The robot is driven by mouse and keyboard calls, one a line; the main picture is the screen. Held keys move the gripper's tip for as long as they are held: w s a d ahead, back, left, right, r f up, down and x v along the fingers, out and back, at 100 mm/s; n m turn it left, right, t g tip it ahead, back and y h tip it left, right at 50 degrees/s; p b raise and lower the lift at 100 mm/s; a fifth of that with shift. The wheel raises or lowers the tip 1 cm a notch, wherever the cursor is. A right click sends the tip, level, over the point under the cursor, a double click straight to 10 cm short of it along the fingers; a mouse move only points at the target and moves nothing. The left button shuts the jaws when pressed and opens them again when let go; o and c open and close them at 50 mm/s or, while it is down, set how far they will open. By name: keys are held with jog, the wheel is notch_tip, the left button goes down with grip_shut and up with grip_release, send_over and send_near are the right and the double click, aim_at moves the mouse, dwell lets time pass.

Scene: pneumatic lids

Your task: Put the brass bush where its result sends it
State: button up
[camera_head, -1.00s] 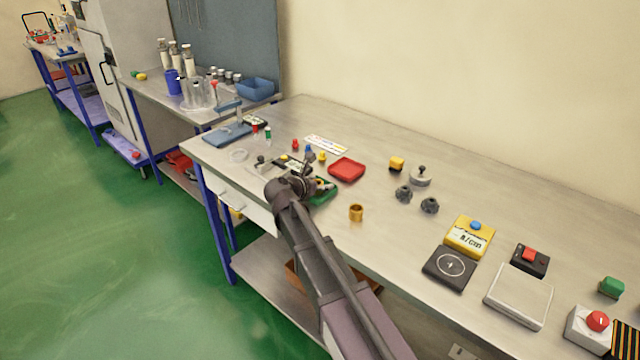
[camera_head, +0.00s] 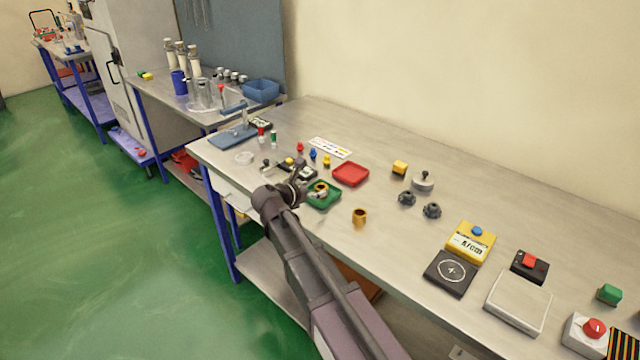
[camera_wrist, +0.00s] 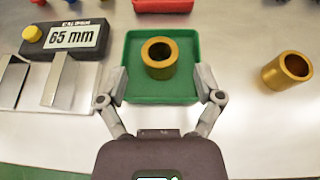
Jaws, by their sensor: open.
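One brass bush (camera_wrist: 159,58) stands upright in the green tray (camera_wrist: 135,92), its bore facing up. In the head view this bush (camera_head: 320,188) also shows in the green tray (camera_head: 331,204). A second brass bush (camera_wrist: 287,70) is on the bare table to the right of the tray; it also shows in the head view (camera_head: 359,217). My gripper (camera_wrist: 161,83) is open, its fingers apart at either side of the green tray's near part, holding nothing.
A red tray (camera_head: 351,174) lies behind the green one. Dark knobs (camera_head: 407,198), a yellow display unit (camera_head: 471,241), a black pad (camera_head: 450,272) and a pale plate (camera_head: 517,302) stand to the right. The table between the loose bush and the black pad is clear.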

jog(key=shift+p+v, duration=0.85)
jog(key=shift+v, duration=2.05)
